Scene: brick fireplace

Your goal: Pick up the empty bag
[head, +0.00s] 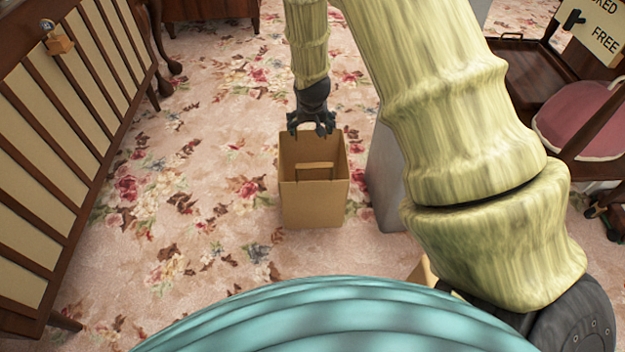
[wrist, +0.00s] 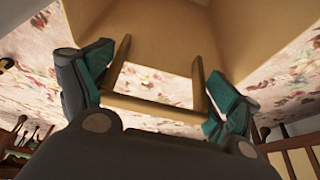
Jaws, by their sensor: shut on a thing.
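The empty bag (head: 313,205) is a plain brown paper bag, upright and open at the top, in the middle of the head view. One handle (head: 316,172) shows at its near side. My gripper (head: 311,130) is at the bag's far rim, pointing down. In the wrist view the bag (wrist: 170,45) fills the upper middle, and its handle lies between the teal-padded fingers of my gripper (wrist: 162,95), which are shut on it. Whether the bag's base touches the carpet is hard to tell.
A slatted wooden piece (head: 75,120) with a padlock (head: 57,40) stands at the left. A grey panel (head: 386,180) stands close to the bag's right. A pink-seated chair (head: 580,120) is at the right. The floral carpet (head: 190,215) left of the bag is clear.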

